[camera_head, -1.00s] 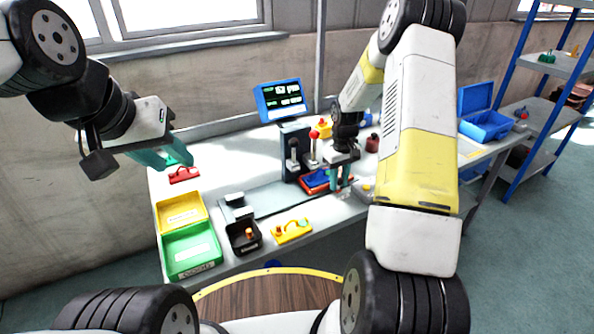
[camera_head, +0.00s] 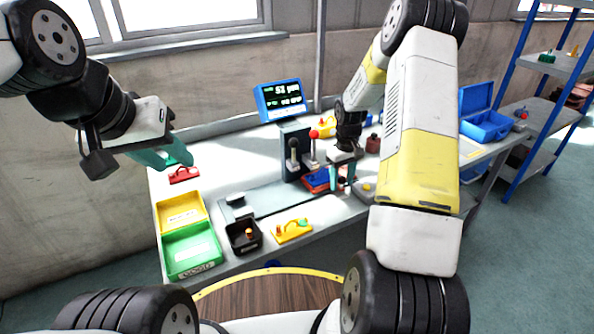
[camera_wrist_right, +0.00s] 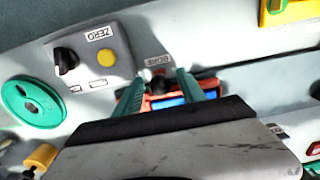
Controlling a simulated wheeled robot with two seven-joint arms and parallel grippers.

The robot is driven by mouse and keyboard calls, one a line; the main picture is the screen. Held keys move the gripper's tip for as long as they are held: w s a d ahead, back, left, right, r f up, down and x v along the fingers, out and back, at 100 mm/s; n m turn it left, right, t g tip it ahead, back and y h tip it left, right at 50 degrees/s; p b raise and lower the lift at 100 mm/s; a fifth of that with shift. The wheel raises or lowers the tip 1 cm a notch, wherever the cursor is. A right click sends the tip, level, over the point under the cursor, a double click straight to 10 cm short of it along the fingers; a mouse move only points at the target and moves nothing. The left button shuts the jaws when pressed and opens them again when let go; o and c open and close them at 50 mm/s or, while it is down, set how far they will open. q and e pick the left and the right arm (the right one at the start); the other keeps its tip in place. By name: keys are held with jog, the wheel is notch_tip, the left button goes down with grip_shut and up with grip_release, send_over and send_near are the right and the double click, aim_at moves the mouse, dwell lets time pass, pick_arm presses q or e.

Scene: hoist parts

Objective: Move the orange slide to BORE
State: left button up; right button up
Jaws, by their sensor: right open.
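In the right wrist view an orange part (camera_wrist_right: 205,83), which looks like the orange slide, lies below the printed BORE label (camera_wrist_right: 157,60). A black knob stands on or by it. My right gripper (camera_wrist_right: 166,84) is open, with one teal finger on each side of the knob. I cannot tell whether the fingers touch it. In the head view my right gripper (camera_head: 343,172) is low over the bench, right of the lever stand. My left gripper (camera_head: 165,158) hangs over the bench's left end, away from the slide; its jaw gap is unclear.
A grey box (camera_wrist_right: 118,48) with a ZERO label, black dial and yellow button stands beside the slide. A green wheel (camera_wrist_right: 35,102) lies near it. The lever stand (camera_head: 296,150), screen (camera_head: 280,98), green tray (camera_head: 190,250) and yellow tray (camera_head: 180,211) share the bench.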

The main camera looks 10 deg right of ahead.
jog(key=shift+r, duration=0.1)
notch_tip(320, 180, up, 9)
jog(key=shift+f, duration=0.1)
dwell(0.4)
notch_tip(320, 180, up, 8)
dwell(0.4)
jog(key=shift+f, duration=0.1)
dwell(0.5)
